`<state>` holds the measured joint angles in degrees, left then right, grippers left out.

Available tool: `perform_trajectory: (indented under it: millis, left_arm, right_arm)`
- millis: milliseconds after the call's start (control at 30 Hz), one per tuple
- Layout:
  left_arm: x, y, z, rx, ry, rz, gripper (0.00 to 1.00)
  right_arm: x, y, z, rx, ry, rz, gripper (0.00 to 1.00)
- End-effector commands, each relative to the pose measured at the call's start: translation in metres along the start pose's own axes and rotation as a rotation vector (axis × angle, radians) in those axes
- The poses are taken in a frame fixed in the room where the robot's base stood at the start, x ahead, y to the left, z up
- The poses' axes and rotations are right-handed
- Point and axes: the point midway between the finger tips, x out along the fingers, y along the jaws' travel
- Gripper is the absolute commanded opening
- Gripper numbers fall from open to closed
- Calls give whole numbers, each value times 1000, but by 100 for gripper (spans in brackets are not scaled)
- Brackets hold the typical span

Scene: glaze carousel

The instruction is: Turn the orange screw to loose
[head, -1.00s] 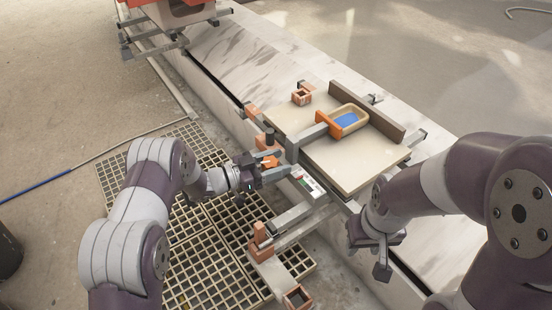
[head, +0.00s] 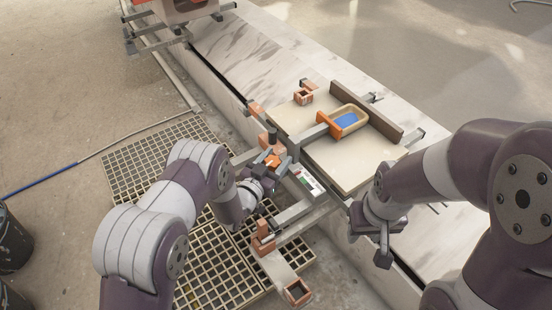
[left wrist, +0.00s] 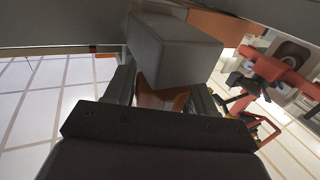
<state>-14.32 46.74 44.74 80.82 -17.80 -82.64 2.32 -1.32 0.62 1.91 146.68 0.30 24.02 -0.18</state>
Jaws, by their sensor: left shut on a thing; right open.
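The orange screw (head: 273,160) is at the near left edge of the board fixture, below a dark upright post. My left gripper (head: 266,162) is shut on the orange screw, reaching it from the front. In the left wrist view the screw's orange head (left wrist: 160,97) shows between the two fingers, close under a grey block (left wrist: 172,52). The fingers hide part of the screw, and its thread is not visible. My right gripper (head: 382,243) hangs open and empty at the right, beyond the fixture's near edge, away from the screw.
A pale board (head: 350,180) carries a tray (head: 362,123) with blue inside, held by an orange-faced clamp (head: 328,124). A white label with coloured marks (head: 306,178) lies beside the screw. Orange-ended rails (head: 265,243) stick out in front over the floor grating (head: 190,285).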

Motion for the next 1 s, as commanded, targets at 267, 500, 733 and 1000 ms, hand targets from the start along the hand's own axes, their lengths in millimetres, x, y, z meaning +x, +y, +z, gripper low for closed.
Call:
perform_trajectory:
  millis: [267,500,733,1000]
  left_arm:
    - [0,0,1,-1,-2,-17,24]
    - [0,0,1,-2,-1,-17,24]
    - [0,0,0,-1,-1,-17,76]
    - [0,0,-17,0,1,-17,76]
  right_arm:
    - [-1,0,0,0,0,0,43]
    - [0,0,0,0,0,0,43]
    - [-1,0,0,0,0,0,43]
    - [-9,0,-1,0,0,0,43]
